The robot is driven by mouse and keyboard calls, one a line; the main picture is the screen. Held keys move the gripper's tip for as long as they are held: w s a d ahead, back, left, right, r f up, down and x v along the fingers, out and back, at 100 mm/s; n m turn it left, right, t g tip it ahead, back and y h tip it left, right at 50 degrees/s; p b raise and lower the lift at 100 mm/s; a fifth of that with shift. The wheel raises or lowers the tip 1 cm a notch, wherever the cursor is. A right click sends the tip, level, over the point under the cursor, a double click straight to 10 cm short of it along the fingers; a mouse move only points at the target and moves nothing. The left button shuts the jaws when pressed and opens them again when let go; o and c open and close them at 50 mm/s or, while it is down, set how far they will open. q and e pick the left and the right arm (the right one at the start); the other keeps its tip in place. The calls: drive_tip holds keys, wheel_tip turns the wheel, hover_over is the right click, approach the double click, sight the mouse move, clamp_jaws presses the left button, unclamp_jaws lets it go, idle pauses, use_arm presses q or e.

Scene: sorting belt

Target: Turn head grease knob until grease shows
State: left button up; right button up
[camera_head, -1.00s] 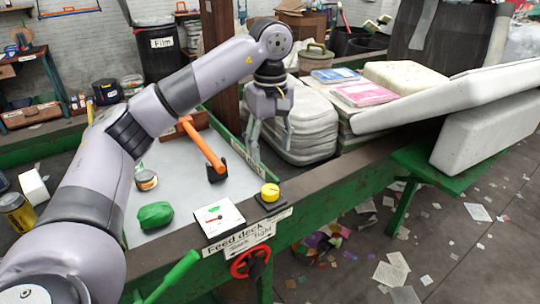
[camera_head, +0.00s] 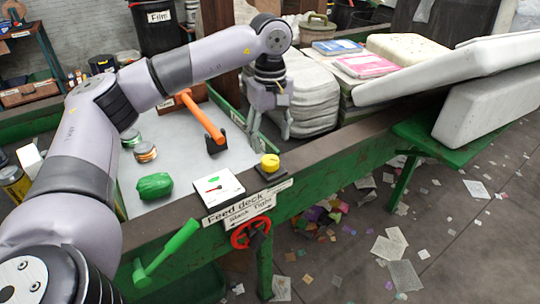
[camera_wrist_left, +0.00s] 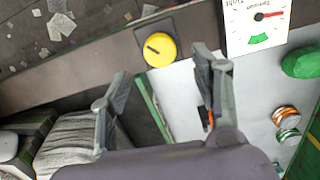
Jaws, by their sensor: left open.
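A round yellow knob (camera_head: 270,163) with a dark slot mark sits on a black square base at the deck's front edge. It also shows in the left wrist view (camera_wrist_left: 160,49), just beyond my fingers. No label on it is readable, and no grease can be made out around it. My left gripper (camera_head: 270,136) is open and empty, pointing down behind the knob in the head view. In the wrist view its two fingers (camera_wrist_left: 162,64) are spread wide, apart from the knob. My right gripper is in neither view.
A white gauge card (camera_head: 218,187) with a red needle lies left of the knob. A red handwheel (camera_head: 250,232) and green lever (camera_head: 168,252) are on the front. An orange-handled tool (camera_head: 203,118), green lump (camera_head: 154,186) and tins (camera_head: 145,151) sit on the deck. Mattresses (camera_head: 440,75) lie right.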

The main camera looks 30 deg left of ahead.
sight(270, 159)
use_arm(q)
wheel_tip(270, 159, down, 7)
drive_tip(key=shift+r+p, duration=0.1)
drive_tip(key=shift+p, duration=0.2)
drive_tip(key=shift+c, duration=0.6)
drive_tip(key=c, duration=1.1)
drive_tip(key=shift+o, duration=0.2)
drive_tip(key=shift+m, duration=0.3)
drive_tip(key=shift+m+b, duration=0.5)
drive_tip(key=shift+m, duration=0.5)
drive_tip(key=shift+m+b, duration=0.5)
drive_tip(key=shift+m, duration=1.7)
